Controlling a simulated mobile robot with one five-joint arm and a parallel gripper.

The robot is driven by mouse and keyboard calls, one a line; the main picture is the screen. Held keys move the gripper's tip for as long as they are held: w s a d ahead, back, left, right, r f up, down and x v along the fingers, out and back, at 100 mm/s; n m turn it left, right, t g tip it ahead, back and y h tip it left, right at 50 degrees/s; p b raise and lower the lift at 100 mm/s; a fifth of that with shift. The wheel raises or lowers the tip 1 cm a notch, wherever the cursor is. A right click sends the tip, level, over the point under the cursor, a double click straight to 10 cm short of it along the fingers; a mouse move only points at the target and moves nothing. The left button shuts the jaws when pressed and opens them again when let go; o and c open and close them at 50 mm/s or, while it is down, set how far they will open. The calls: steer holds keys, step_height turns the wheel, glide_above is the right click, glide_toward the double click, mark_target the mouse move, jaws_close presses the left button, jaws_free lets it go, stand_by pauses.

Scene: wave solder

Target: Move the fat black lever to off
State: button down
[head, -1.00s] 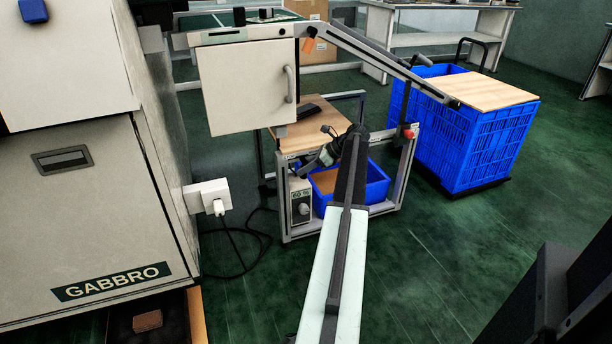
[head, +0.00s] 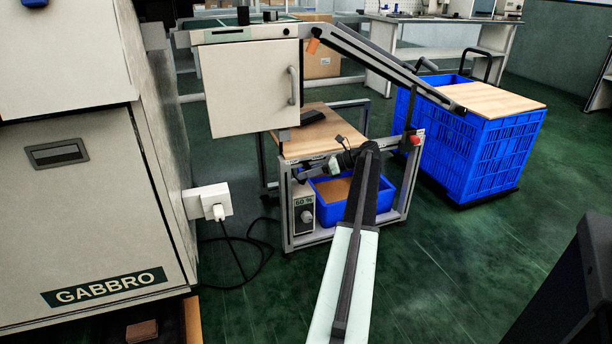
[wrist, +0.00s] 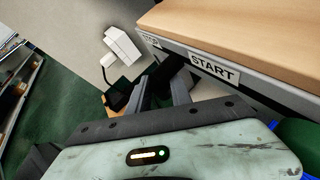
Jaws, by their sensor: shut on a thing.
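The black lever (wrist: 166,72) appears in the wrist view as a dark, thick shape under the edge of the rail, between my two grey fingers. My gripper (wrist: 163,88) is shut on it. Its far end is hidden under the rail. A white START label (wrist: 214,70) is on the rail to the right of the fingers. A second small label (wrist: 149,40) farther left is too small to read surely. In the head view my gripper (head: 318,163) is at the front of the small framed stand, below its wooden top; the lever cannot be made out there.
The stand (head: 287,222) has a wooden top (head: 320,132), a blue bin (head: 385,195), a knob box marked 60 % (head: 304,214) and a red button (head: 415,140). The cabinet marked GABBRO (head: 110,230) is left. A blue crate (head: 475,155) is right. Green floor is free in front.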

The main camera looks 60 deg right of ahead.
steer(key=shift+w, duration=0.1)
steer(key=c, duration=1.5)
jaws_free()
steer(key=shift+o, duration=0.2)
steer(key=p+v, duration=0.3)
steer(key=v, duration=0.4)
steer(key=shift+s+d, duration=0.2)
steer(key=shift+s, duration=0.15)
steer(key=shift+a+r, duration=0.1)
